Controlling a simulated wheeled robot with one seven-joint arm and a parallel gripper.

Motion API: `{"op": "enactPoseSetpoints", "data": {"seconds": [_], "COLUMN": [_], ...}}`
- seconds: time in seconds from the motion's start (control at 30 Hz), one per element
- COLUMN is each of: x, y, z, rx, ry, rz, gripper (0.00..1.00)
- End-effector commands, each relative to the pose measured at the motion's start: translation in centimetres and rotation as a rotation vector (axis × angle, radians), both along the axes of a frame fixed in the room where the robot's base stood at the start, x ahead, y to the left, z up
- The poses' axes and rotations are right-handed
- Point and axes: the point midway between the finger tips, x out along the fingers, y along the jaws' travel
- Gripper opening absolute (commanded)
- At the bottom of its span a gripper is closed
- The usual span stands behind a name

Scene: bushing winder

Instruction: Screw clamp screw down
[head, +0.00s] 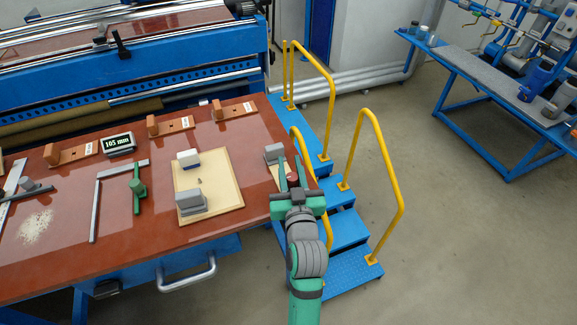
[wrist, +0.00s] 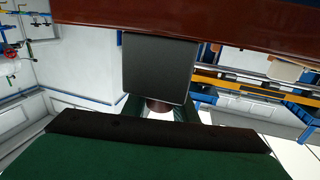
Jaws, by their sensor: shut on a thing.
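A grey clamp block (head: 274,152) sits at the right edge of the red-brown tabletop in the head view. In the wrist view a dark grey block (wrist: 160,68) fills the middle against the dark red table edge. A dark brown round end, which looks like the clamp screw (wrist: 159,106), shows just below this block. My gripper (head: 292,178) is at the table's right edge, beside the grey clamp block. Its green fingers (wrist: 159,113) are on both sides of the brown end and shut on it. Most of the screw is hidden by the block and the fingers.
Yellow handrails (head: 375,140) and blue steps (head: 345,228) stand close to the right of my arm.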

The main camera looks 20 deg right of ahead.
Motion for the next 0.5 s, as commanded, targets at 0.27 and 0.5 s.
{"op": "enactPoseSetpoints", "data": {"seconds": [0.27, 0.5], "x": [-0.08, -0.23], "y": [-0.43, -0.88], "z": [0.14, 0.19], "rx": [-0.002, -0.002], "ry": [-0.002, -0.004], "rz": [-0.151, -0.285], "gripper": [0.03, 0.03]}}
